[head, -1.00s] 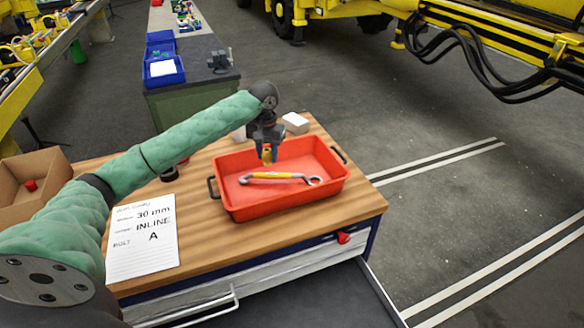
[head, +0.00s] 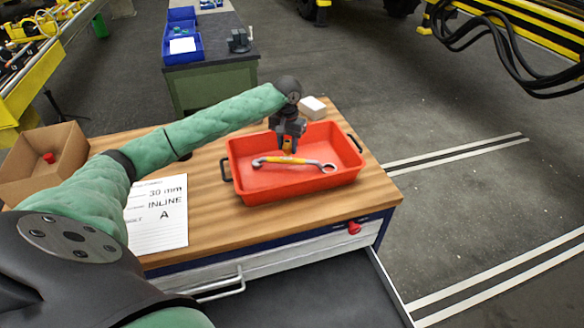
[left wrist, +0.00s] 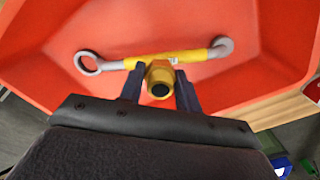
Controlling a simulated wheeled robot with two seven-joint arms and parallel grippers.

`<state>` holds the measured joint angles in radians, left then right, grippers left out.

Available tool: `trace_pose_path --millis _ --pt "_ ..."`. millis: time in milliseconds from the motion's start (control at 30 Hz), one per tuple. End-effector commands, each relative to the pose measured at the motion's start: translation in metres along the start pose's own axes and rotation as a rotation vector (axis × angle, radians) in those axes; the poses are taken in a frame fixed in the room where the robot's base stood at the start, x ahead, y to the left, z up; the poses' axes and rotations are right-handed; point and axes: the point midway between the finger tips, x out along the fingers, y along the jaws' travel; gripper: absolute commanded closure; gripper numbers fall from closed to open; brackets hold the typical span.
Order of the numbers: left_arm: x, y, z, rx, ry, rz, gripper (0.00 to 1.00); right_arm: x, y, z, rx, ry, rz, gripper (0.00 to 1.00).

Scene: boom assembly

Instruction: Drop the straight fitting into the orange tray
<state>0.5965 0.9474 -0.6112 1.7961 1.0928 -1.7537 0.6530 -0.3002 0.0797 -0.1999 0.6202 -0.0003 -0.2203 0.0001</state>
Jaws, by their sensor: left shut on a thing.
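My left gripper (head: 288,146) is over the orange tray (head: 350,178), its jaws pointing down. It is shut on the straight fitting, a small brass-coloured piece (head: 287,145). In the left wrist view the fitting (left wrist: 160,78) sits between the two dark fingers, its open end facing the camera. The tray floor (left wrist: 110,25) fills the background there. A wrench with a yellow handle (head: 292,161) lies in the tray, just beyond the fitting in the wrist view (left wrist: 195,55). The gap between fitting and tray floor is hard to judge. My right gripper does not show.
The tray stands on a wooden bench top (head: 215,228). A paper note (head: 158,215) lies left of it, and a cardboard box (head: 40,165) is at the far left. A white block (head: 312,108) is behind the tray. An open drawer (head: 300,290) juts out in front.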

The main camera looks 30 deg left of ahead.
Motion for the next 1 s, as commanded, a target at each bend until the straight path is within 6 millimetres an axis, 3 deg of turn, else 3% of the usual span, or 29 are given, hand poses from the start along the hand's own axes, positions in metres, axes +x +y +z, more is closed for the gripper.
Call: trace_pose_path --millis 333,367,467,800,1000 --pt "0.004 0.000 0.000 0.000 0.001 0.000 0.92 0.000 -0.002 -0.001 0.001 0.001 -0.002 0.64" --pt "0.004 0.000 0.000 0.000 0.001 0.000 0.61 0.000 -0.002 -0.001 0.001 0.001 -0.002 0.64" --pt "0.004 0.000 0.000 0.000 0.001 0.000 0.41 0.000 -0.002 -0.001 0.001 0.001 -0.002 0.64" --pt "0.003 0.000 0.000 0.000 0.002 0.000 0.41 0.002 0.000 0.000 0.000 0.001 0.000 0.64" --pt "-0.018 0.000 -0.001 0.000 0.004 0.001 0.41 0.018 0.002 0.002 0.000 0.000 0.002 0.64"
